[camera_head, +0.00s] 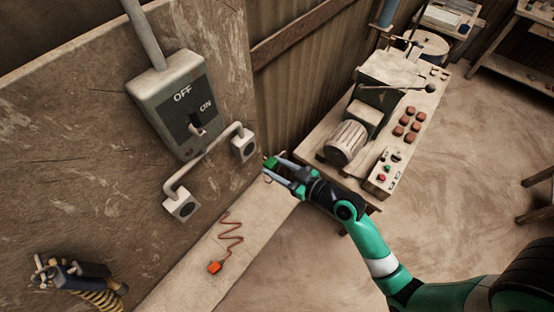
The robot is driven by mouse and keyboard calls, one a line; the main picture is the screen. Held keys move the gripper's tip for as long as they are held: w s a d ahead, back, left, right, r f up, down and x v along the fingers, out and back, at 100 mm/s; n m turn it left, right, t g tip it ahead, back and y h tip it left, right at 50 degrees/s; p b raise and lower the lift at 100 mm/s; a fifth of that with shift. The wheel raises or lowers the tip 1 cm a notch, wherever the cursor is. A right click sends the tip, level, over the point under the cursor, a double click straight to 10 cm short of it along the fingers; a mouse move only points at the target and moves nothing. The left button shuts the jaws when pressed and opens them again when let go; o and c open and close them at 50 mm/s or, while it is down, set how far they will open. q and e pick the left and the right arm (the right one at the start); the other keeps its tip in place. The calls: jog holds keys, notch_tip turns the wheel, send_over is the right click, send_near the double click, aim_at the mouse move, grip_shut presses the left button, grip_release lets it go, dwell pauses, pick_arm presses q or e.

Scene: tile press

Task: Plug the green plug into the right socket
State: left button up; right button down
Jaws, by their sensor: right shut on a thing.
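The green plug (270,162) is in my right gripper (274,167), which is shut on it. The gripper holds it in the air, a little to the right of and below the right socket (243,147). A gap shows between plug and socket face. The right socket is a pale box with a dark round opening, joined by a pipe to the switch box. The left socket (181,207) is a similar box lower on the left.
The switch box (174,105), marked OFF and ON, is on the wall. An orange plug (214,267) with a wavy cord lies on the pale ledge (185,285). A machine bench (345,183) stands right of the gripper. A striped hose (98,297) is at bottom left.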

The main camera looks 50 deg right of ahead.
aim_at(249, 150)
jog(key=shift+w, duration=0.1)
jog(key=shift+r+x, duration=0.2)
jog(key=shift+x, duration=0.7)
jog(key=shift+r+x, duration=0.25)
jog(key=shift+x, duration=0.7)
jog(key=shift+r+x, duration=0.2)
jog(key=shift+x, duration=0.7)
jog(key=shift+w, duration=0.35)
jog(key=shift+w+b, duration=0.3)
jog(key=shift+w, duration=0.1)
jog(key=shift+c, duration=1.3)
grip_release()
